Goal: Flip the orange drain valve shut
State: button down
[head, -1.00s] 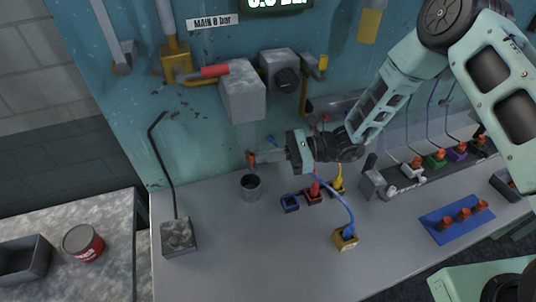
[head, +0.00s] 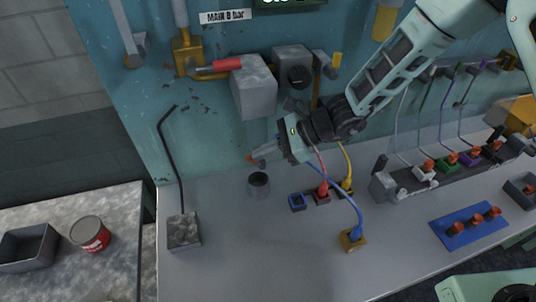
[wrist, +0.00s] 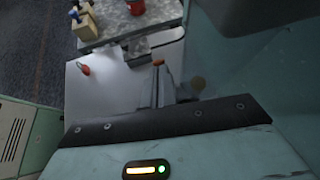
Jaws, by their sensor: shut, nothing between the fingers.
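A small orange piece (head: 251,158), likely the drain valve's handle, shows below the grey block (head: 253,87) on the teal wall and above a small dark cup (head: 258,183). My gripper (head: 260,153) is shut and empty, its fingertips right at this orange piece. I cannot tell whether they touch. In the wrist view the orange piece (wrist: 158,63) shows just beyond the ends of the shut fingers (wrist: 161,85). The valve body and the exact handle angle are too small and covered to tell.
A red-handled lever (head: 222,65) sits on the pipe left of the block. A bent black rod on a grey base (head: 184,231) stands at left. Blue, red and yellow sockets with cables lie right of the cup. The bench front is clear.

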jog(key=shift+a+b, duration=0.3)
jog(key=shift+b, duration=0.05)
dwell(0.5)
jog(key=shift+r, duration=0.15)
jog(key=d+r, duration=0.9)
jog(key=shift+d+r+b, duration=0.3)
jog(key=shift+d+r, duration=0.05)
jog(key=shift+d, duration=0.05)
jog(key=shift+s, duration=0.1)
